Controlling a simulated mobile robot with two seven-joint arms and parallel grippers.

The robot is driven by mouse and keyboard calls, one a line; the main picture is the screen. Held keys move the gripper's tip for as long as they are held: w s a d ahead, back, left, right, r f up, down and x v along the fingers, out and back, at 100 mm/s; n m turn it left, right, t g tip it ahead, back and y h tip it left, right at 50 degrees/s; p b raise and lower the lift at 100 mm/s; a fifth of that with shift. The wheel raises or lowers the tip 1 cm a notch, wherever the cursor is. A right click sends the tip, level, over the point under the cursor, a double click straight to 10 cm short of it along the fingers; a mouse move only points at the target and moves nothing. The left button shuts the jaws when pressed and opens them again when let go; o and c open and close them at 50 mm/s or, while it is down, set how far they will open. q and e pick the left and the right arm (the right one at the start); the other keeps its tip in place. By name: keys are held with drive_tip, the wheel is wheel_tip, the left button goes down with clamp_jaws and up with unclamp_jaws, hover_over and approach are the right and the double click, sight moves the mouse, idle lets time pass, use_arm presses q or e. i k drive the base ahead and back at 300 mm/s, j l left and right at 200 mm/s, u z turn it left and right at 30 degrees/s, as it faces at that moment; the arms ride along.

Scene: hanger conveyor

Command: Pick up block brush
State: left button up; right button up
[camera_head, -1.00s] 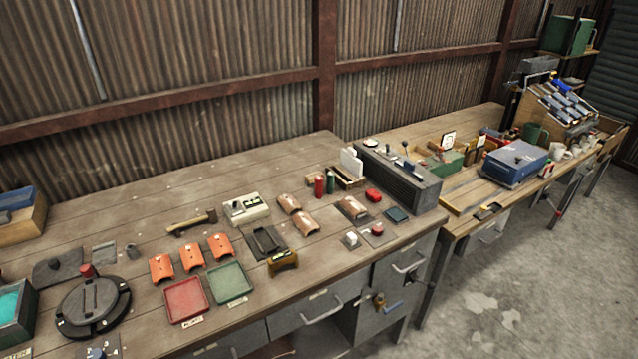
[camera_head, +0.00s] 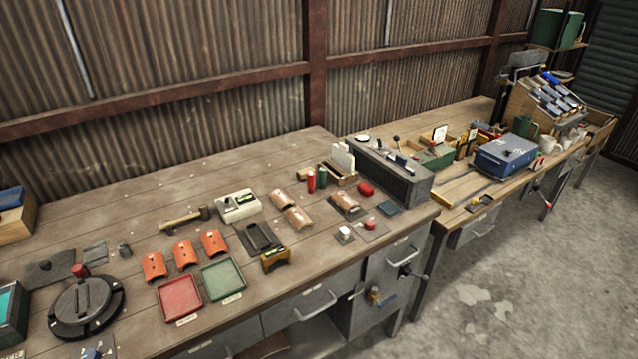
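I cannot tell for certain which thing is the block brush. A wooden-handled tool with a dark head (camera_head: 186,220) lies on the near workbench (camera_head: 130,215), behind the orange curved pieces. A small yellow-brown block-shaped item (camera_head: 275,258) stands near the front edge of the bench, right of the green tray (camera_head: 222,278). Neither of my grippers is in view, and nothing on the bench is being touched.
A red tray (camera_head: 180,298), a round dark device (camera_head: 85,305) and orange curved pieces (camera_head: 185,255) sit left of centre. A grey box (camera_head: 388,172) stands at the bench's right end. A second bench holds a blue case (camera_head: 511,158). The floor (camera_head: 500,290) in front is clear.

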sight(302, 174)
drive_tip(key=i+l, duration=0.25)
drive_tip(key=l, duration=0.2)
drive_tip(key=i+l, duration=0.3)
drive_tip(key=i+l+u, duration=0.15)
drive_tip(key=l+u, duration=0.2)
drive_tip(key=u, duration=0.15)
drive_tip(key=l+u, duration=0.45)
drive_tip(key=i+j, duration=0.05)
drive_tip(key=j, duration=0.05)
